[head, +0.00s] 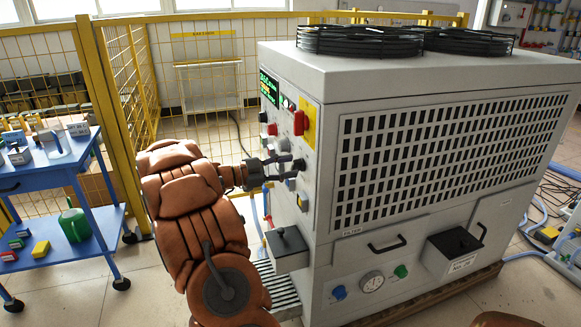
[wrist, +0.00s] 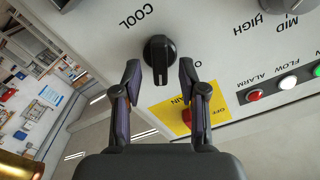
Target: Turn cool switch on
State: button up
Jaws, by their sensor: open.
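The cool switch (wrist: 158,52) is a black rotary knob on the light grey panel, beside the label COOL in the wrist view. My gripper (wrist: 160,72) is open, with one fingertip on each side of the knob. Gaps show between the fingers and the knob, and nothing is held.
A red main switch on a yellow plate (head: 310,127) is close to my gripper. An open grey box (head: 288,245) juts out below. A blue cart (head: 50,165) stands left, before yellow fencing.

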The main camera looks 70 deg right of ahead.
jog(key=shift+s+d, duration=0.4)
jog(key=shift+s, duration=0.05)
grip_shut()
dwell(0.3)
